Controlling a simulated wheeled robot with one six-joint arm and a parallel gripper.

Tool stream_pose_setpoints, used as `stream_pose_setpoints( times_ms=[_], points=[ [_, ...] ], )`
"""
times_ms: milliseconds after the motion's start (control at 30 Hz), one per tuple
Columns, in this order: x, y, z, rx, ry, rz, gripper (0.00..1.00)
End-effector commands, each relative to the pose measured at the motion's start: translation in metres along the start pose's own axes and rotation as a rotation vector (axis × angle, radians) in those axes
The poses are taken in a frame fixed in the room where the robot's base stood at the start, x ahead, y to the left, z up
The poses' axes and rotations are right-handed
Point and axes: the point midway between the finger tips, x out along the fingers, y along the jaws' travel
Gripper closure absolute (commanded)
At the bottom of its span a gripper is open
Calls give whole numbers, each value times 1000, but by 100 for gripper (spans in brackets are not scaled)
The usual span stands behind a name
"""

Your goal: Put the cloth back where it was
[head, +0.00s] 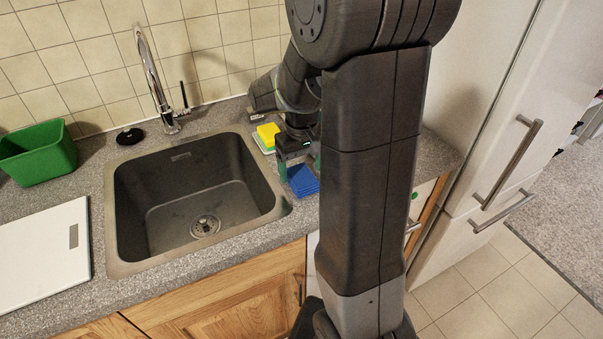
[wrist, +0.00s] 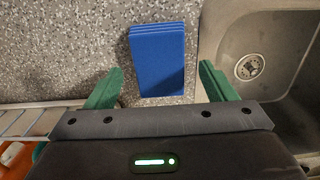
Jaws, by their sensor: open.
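A folded blue cloth (head: 303,181) lies on the counter just right of the sink. In the wrist view the blue cloth (wrist: 157,60) lies flat, with its folded layers showing at the far edge. My gripper (head: 296,172) is over the counter at the cloth. In the wrist view my gripper (wrist: 162,85) has its two green fingers spread wide, one on each side of the cloth's near end, with nothing held. I cannot tell the exact height of the fingertips above the counter. My arm hides part of the counter to the right in the head view.
The sink (head: 205,195) is left of the cloth. A yellow sponge (head: 268,134) lies behind the cloth. A green tub (head: 38,152) and a white cutting board (head: 45,252) are at the left. A tall faucet (head: 152,75) stands behind the sink. The fridge (head: 470,110) is at the right.

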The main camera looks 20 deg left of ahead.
Motion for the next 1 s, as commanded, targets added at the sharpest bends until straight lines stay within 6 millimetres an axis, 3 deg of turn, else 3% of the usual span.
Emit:
stream_pose_setpoints(
  times_ms=[200,400,600,1000],
  points=[
    [-51,0,-1,0,6,0,23],
    [-83,0,-1,0,3,0,23],
    [-94,0,0,0,0,0,23],
    [-90,0,0,0,-2,0,23]
  ],
)
